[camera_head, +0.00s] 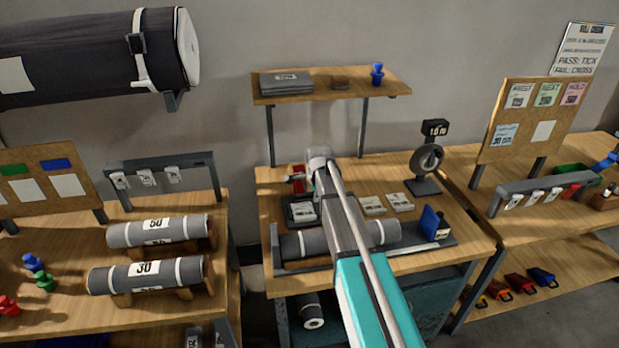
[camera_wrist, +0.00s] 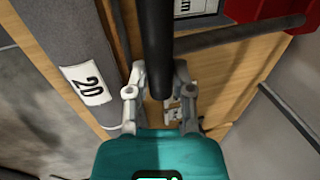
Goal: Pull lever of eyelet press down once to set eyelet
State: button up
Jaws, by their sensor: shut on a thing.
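The eyelet press, a red body (camera_head: 297,171) in the head view, stands at the back left of the middle table, partly hidden by my arm. In the wrist view its red part (camera_wrist: 262,8) shows at the top right. Its lever appears as a thick black bar (camera_wrist: 158,35), running down from the top edge to between my fingers. My gripper (camera_wrist: 158,78) is shut on this bar, one grey finger on each side. My fingers cannot be made out in the head view. The eyelet and the press jaws are not visible.
A grey roll (camera_head: 375,233) lies across the table front; a roll marked 20 (camera_wrist: 75,65) shows in the wrist view. A blue block (camera_head: 430,221) and a dial gauge (camera_head: 427,158) stand to the right. A shelf (camera_head: 335,88) is behind.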

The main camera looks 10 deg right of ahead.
jog(key=shift+s+f, duration=0.1)
jog(key=shift+f, duration=0.05)
jog(key=shift+f+b, duration=0.7)
jog(key=shift+b, duration=0.15)
jog(key=shift+f, duration=0.1)
dwell(0.3)
